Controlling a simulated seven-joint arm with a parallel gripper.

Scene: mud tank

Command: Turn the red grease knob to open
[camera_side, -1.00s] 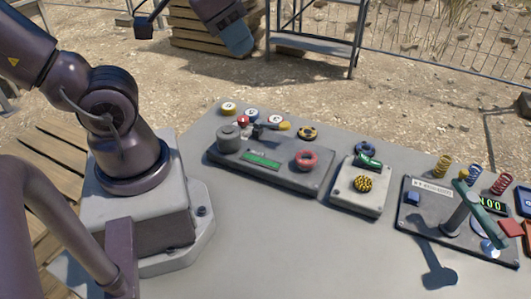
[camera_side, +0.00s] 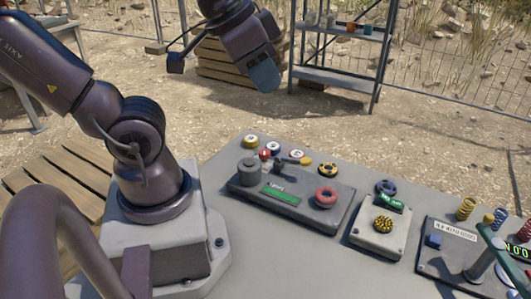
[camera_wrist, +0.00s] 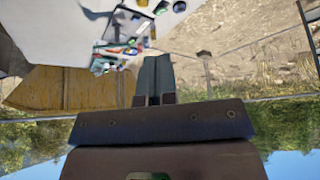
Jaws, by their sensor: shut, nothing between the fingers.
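A red ring-shaped knob (camera_side: 326,197) sits at the right end of a dark control box (camera_side: 300,211) with a green display, on the grey table. I cannot read a label that marks it as the grease knob, nor tell its turn position. My gripper (camera_side: 265,76) hangs high behind the table, well apart from the knob, with its blue-grey fingers together and empty. In the wrist view the fingers (camera_wrist: 155,75) are shut side by side, and the control boxes look small and distant near the top. I cannot single out the knob there.
A grey cylinder (camera_side: 249,172) and a small lever stand on the same box. A second box with a yellow-black knob (camera_side: 383,224) is to the right, then a panel with coloured coils (camera_side: 465,208). Round buttons line the table's back edge. A metal shelf (camera_side: 340,55) stands behind.

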